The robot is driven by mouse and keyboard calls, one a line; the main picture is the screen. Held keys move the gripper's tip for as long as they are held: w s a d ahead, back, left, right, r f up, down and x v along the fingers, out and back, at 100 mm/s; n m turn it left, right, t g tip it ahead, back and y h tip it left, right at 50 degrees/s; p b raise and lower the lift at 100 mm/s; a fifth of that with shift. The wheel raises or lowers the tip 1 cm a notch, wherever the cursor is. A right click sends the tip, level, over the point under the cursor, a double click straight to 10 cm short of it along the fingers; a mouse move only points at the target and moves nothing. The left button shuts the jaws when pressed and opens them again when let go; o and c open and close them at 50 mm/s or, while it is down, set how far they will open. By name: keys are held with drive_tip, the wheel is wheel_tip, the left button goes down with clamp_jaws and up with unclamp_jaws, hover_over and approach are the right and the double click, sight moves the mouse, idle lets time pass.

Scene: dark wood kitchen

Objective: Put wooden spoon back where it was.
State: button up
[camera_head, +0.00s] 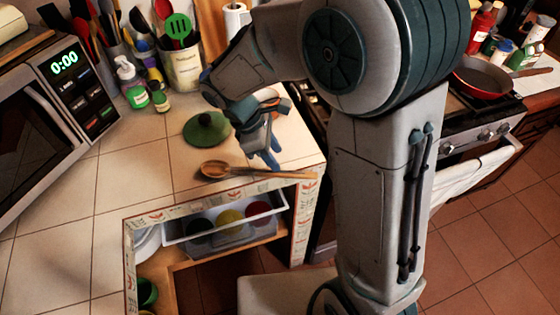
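The wooden spoon (214,169) lies on the tiled counter near its front edge, its bowl to the left and its handle running right to the counter corner. My gripper (264,161) points down just above or behind the middle of the spoon's handle. Its blue fingertips are close to the handle, but I cannot tell whether they touch it. The gap between the fingers is too small and side-on to judge. A utensil crock (183,72) holding a green slotted spatula and other utensils stands at the back of the counter.
A green lid (207,130) lies behind the spoon. A soap bottle (132,84) and a microwave (40,115) stand to the left. Below the counter edge, an open shelf holds a clear bin (222,237). A red pan (482,78) sits on the stove at right.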

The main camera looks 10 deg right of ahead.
drive_tip(key=v, duration=0.7)
drive_tip(key=s+d+r+m+t+y, duration=0.1)
drive_tip(key=s+d+m+t+y, duration=0.2)
drive_tip(key=s+d+m, duration=0.8)
drive_tip(key=d+m+y, duration=0.1)
drive_tip(key=d+m, duration=0.2)
drive_tip(key=m, duration=0.2)
drive_tip(key=shift+s+d+r+t+y, duration=0.3)
drive_tip(key=shift+s+r+t+y, duration=0.1)
drive_tip(key=shift+a, duration=0.1)
drive_tip(key=shift+c, duration=0.4)
